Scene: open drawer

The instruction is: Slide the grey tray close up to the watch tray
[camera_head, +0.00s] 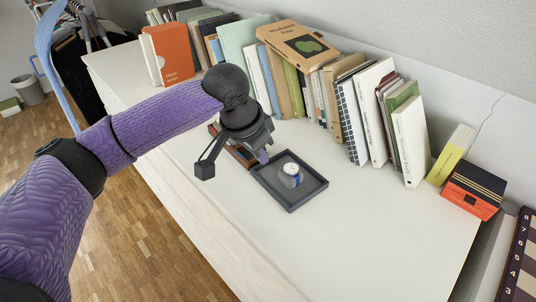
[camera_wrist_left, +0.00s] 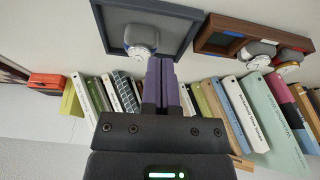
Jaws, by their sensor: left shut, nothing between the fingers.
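In the left wrist view the watch tray (camera_wrist_left: 228,21) holds several watches, with only a narrow gap to the grey tray. My left gripper (camera_head: 263,157) is shut and empty, fingertips at the grey tray's edge near the watch tray; contact is unclear. My right gripper is out of view.
A row of books (camera_head: 300,85) stands along the wall behind the trays, with one book (camera_head: 296,38) lying on top. An orange and black box (camera_head: 471,189) sits at the right end. The cabinet top right of and in front of the grey tray is clear.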

